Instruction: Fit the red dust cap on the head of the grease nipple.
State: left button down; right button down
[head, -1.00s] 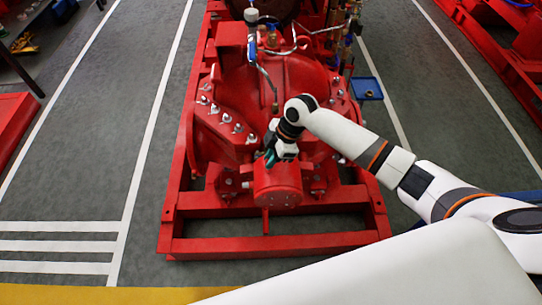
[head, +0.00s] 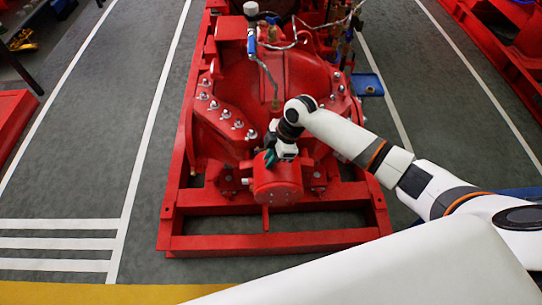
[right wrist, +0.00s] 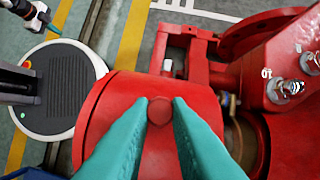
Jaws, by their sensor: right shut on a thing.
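The red dust cap (right wrist: 159,111) is a small round red disc between the teal fingertips of my right gripper (right wrist: 160,112) in the right wrist view. The fingers are shut on its sides. Behind it is the curved red surface of the cylindrical housing (right wrist: 122,98); I cannot tell whether the cap touches anything there. The grease nipple is not visible. In the head view my right gripper (head: 270,158) is just above the housing (head: 278,186) at the pump's front, and the cap cannot be made out. My left gripper (right wrist: 42,18) shows small at the upper left of the right wrist view, its opening unclear.
The red pump body (head: 285,85) with studs and nuts (head: 238,124) rises behind the gripper. A hanging hose (head: 268,78) ends close to my wrist. The red base frame (head: 225,244) surrounds the housing. Grey floor (head: 95,150) is clear at left. A blue tray (head: 367,84) lies at right.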

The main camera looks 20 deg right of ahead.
jog(key=c, duration=1.3)
grip_release()
jog(key=v, duration=1.2)
jog(key=shift+a, duration=0.1)
